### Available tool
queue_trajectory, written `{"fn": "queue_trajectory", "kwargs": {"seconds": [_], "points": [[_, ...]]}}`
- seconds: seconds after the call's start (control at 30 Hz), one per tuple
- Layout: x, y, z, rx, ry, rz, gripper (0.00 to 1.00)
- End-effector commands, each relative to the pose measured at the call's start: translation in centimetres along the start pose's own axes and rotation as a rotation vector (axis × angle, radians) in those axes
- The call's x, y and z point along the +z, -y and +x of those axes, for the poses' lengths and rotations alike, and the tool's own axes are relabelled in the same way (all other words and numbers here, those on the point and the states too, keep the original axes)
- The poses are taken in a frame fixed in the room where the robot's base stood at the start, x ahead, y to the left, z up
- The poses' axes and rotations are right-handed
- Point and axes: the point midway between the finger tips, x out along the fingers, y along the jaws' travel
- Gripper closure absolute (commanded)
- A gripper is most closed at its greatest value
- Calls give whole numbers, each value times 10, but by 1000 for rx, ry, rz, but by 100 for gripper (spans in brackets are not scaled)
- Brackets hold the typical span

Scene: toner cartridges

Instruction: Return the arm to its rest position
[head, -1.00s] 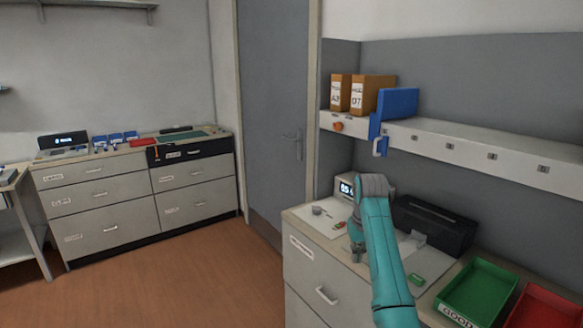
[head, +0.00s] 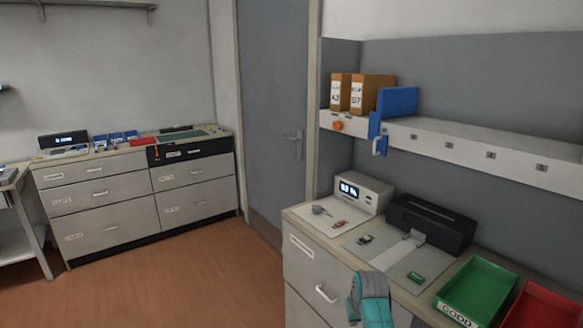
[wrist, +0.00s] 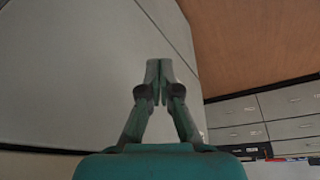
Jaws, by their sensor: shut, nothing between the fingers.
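My arm (head: 371,298) shows only as a short teal and grey piece at the bottom of the head view, in front of the right-hand cabinet. My gripper (wrist: 158,92) shows in the wrist view with its two fingers together and nothing between them. A pale grey drawer front lies beyond the fingers there, and the wooden floor shows at the upper right. In the head view I cannot make out the fingers.
On the right-hand counter are a white display device (head: 364,191), a black printer-like machine (head: 432,224), a small green item (head: 416,278), a green tray (head: 478,290) and a red tray (head: 545,306). Open floor (head: 170,285) lies to the left. A drawer handle (head: 326,294) juts out near my arm.

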Motion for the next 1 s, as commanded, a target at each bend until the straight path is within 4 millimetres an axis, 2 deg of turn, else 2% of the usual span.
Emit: {"fn": "queue_trajectory", "kwargs": {"seconds": [0.03,0.2,0.4,0.5,0.77,1.0], "points": [[20,2,16,2,-16,2,100],[74,5,52,8,-89,8,100],[141,10,79,16,-174,16,100],[175,13,86,19,-216,20,100],[263,20,87,28,-327,30,100],[339,26,64,35,-430,37,100]]}}
